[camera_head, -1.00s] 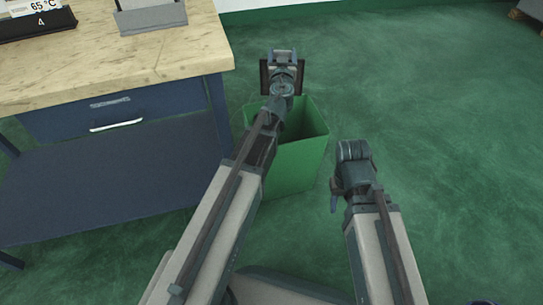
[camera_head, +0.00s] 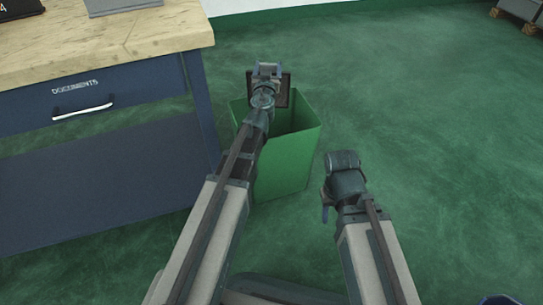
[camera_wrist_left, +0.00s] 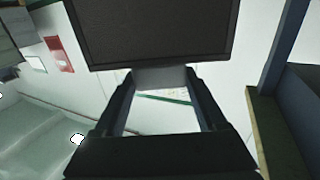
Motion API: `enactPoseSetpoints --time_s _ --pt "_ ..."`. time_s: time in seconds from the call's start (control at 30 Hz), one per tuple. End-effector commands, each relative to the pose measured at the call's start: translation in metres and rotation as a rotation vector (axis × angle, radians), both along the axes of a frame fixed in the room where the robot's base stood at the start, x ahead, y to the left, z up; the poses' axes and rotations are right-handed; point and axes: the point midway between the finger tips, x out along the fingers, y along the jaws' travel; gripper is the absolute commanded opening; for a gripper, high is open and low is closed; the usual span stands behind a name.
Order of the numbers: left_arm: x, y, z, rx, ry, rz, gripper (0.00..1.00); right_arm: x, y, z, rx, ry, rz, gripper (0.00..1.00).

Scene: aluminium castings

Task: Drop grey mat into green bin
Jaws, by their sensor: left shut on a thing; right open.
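The grey mat shows as a dark, flat square plate (camera_head: 284,92) at my left gripper (camera_head: 266,71) in the head view. In the left wrist view the mat (camera_wrist_left: 150,30) fills the upper middle, with a pale grey piece at its lower edge between the fingertips. My left gripper is shut on it. The green bin (camera_head: 286,165) stands open-topped on the floor; mat and gripper appear over its rear rim, height unclear. Its bottom is hidden. My right gripper (camera_head: 326,200) is low, right of the bin, open; its fingers are partly hidden.
A workbench (camera_head: 110,45) with a pale top and a blue drawer (camera_head: 90,98) labelled DOCUMENTS stands close left of the bin. The green floor (camera_head: 430,130) to the right is clear. A wheeled grey unit (camera_head: 522,10) is at the far right.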

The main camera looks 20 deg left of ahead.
Motion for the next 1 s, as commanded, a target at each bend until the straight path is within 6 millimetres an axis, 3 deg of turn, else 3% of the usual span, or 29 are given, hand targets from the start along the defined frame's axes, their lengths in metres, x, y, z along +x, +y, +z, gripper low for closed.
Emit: enactPoseSetpoints --time_s 0.03,0.3,0.67,0.7,0.83,1.0 --pt "0.0 0.0 -0.011 0.0 0.0 0.0 0.0 0.0 0.0 -0.011 0.0 0.0 0.0 0.5" --pt "0.0 0.0 -0.04 0.0 0.0 0.0 0.0 0.001 0.0 -0.04 0.001 -0.003 0.0 0.5" --pt "0.0 0.0 -0.043 0.0 0.0 0.0 0.0 0.001 0.0 -0.043 0.001 -0.003 0.0 0.5" --pt "0.0 0.0 -0.043 0.0 0.0 0.0 0.78 0.001 0.0 -0.043 0.001 -0.003 0.0 0.5" --pt "0.0 0.0 -0.043 0.0 0.0 0.0 1.0 0.001 0.0 -0.043 0.001 -0.003 0.0 0.5" --pt "0.0 0.0 -0.043 0.0 0.0 0.0 1.0 0.001 0.0 -0.043 0.001 -0.003 0.0 0.5"
